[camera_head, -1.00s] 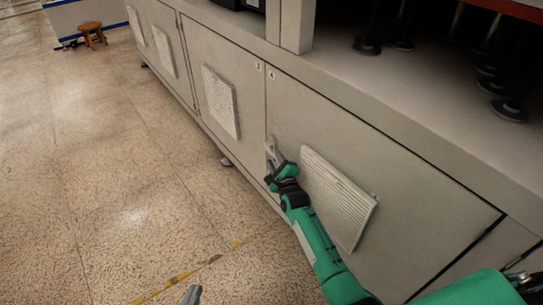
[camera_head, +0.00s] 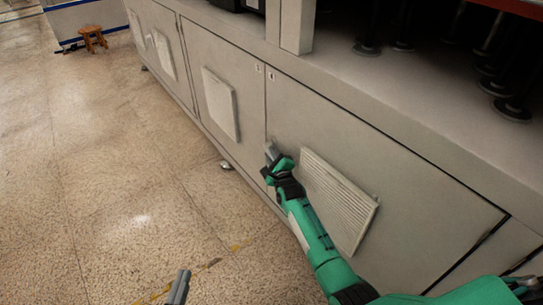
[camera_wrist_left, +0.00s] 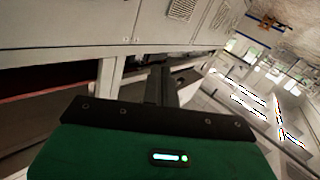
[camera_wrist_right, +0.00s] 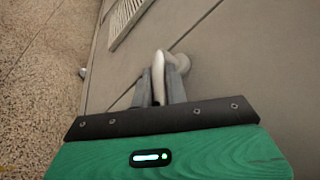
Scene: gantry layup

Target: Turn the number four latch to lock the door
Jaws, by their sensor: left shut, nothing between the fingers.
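A pale latch (camera_wrist_right: 179,62) sticks out from the grey cabinet door's seam, its curved handle (camera_wrist_right: 158,62) running down between my right gripper's fingers (camera_wrist_right: 159,88) with little visible gap. In the head view my right gripper (camera_head: 271,153) is at the door edge, left of the louvred vent, and hides most of the latch. The grey door (camera_head: 330,125) looks flush with its frame. No latch number is readable. My left gripper (camera_head: 179,288) is low over the floor in the head view, away from the door; its fingers (camera_wrist_left: 162,86) are together and empty.
A slatted vent (camera_head: 338,195) juts from the door beside my right arm. Another vent (camera_head: 220,103) is on the neighbouring panel. A cabinet foot (camera_head: 227,165) stands on the floor below. A wooden stool (camera_head: 93,39) is far back; the floor at left is clear.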

